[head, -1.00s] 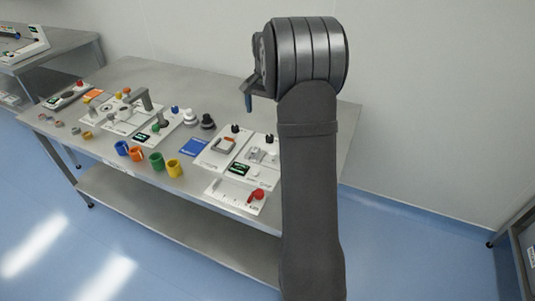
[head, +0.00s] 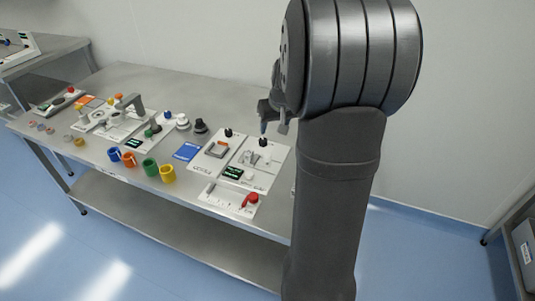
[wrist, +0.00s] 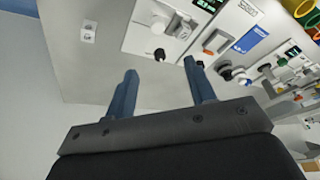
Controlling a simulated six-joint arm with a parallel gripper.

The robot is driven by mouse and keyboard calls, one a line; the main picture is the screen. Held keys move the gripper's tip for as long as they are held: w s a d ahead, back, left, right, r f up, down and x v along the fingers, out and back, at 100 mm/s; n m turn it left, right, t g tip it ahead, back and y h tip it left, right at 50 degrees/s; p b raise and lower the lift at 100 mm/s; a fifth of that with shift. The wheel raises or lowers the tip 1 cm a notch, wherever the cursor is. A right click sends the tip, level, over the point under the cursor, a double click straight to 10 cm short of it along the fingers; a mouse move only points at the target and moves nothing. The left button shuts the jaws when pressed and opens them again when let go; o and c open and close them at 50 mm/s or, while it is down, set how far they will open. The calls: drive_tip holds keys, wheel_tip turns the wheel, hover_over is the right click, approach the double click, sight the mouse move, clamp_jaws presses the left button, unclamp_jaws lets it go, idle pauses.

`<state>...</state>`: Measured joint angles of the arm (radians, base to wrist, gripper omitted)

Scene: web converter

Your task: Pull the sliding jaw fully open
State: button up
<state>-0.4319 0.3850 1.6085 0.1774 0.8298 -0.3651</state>
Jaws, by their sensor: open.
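A grey metal fixture that looks like the sliding jaw (head: 250,157) sits on a white panel (head: 274,160) near the right end of the table. A black knob (head: 263,142) stands behind it. In the wrist view the fixture (wrist: 180,25) is at the upper middle, with the black knob (wrist: 159,54) nearer my fingertips. I cannot tell how far the jaw is open. My gripper (head: 273,126) is open and empty, above the back edge of that panel. In the wrist view its two blue fingers (wrist: 161,68) are spread, with the knob between and beyond their tips.
Beside it is a panel with an orange-and-grey frame (head: 217,149) and black knob (head: 228,132). In front is a panel with a red handle (head: 250,199). Several coloured cups, including a yellow one (head: 168,174), stand left. Bare table (wrist: 80,60) shows left in the wrist view.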

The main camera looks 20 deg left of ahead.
drive_tip(key=n, duration=0.1)
approach(267, 155)
drive_tip(key=x, duration=0.8)
drive_tip(key=shift+f, duration=0.3)
clamp_jaws()
